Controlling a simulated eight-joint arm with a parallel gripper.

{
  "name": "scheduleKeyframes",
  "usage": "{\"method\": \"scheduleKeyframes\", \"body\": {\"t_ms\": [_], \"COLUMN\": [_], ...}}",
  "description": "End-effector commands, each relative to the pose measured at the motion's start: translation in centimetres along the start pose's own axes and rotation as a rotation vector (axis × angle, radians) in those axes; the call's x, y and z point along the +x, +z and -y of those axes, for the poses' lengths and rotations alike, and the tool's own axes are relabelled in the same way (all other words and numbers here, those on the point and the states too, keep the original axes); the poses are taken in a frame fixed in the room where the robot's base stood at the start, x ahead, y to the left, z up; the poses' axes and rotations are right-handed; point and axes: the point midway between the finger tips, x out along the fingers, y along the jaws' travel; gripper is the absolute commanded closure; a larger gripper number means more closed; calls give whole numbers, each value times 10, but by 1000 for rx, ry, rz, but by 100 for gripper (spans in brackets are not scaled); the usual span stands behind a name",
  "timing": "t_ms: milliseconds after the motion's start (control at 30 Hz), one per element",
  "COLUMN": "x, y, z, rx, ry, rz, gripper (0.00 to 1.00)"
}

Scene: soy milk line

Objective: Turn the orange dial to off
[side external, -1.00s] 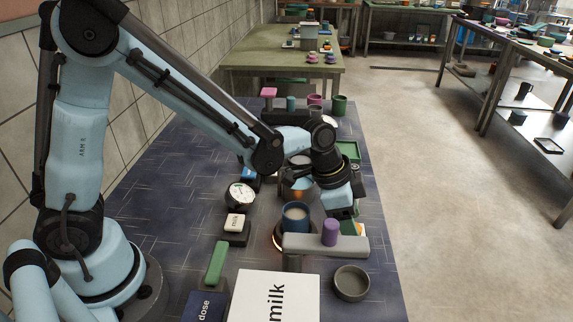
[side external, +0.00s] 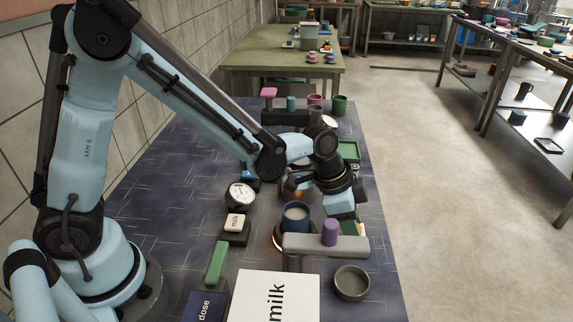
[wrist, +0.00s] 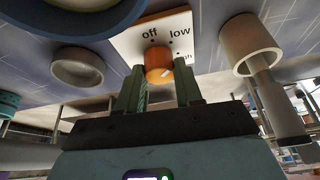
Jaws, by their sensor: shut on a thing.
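The orange dial (wrist: 158,61) sits on a white plate (wrist: 130,42) marked "off", "low" and a partly covered third word, in the wrist view. A pale mark shows on the dial's lower right edge; I cannot tell exactly which word it points to. My gripper (wrist: 160,88) has one green finger on each side of the dial and is shut on it. In the side external view my gripper end (side external: 345,215) is low over the right part of the bench, and the dial is hidden or too small to make out there.
A blue pot (side external: 296,218) of pale liquid stands on a glowing burner, close left of my gripper. A grey bar with a purple knob (side external: 330,232) lies in front. A gauge (side external: 241,194) stands left.

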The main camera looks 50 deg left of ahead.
Motion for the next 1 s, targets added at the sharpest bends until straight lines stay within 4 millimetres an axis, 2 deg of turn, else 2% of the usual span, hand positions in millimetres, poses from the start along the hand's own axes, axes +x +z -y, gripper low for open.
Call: {"method": "scheduleKeyframes", "body": {"t_ms": [267,1000], "x": [0,0], "y": [0,-2], "z": [-1,-4], "rx": [-78,-581], "ry": [-32,-241], "rz": [0,-1], "gripper": [95,95]}}
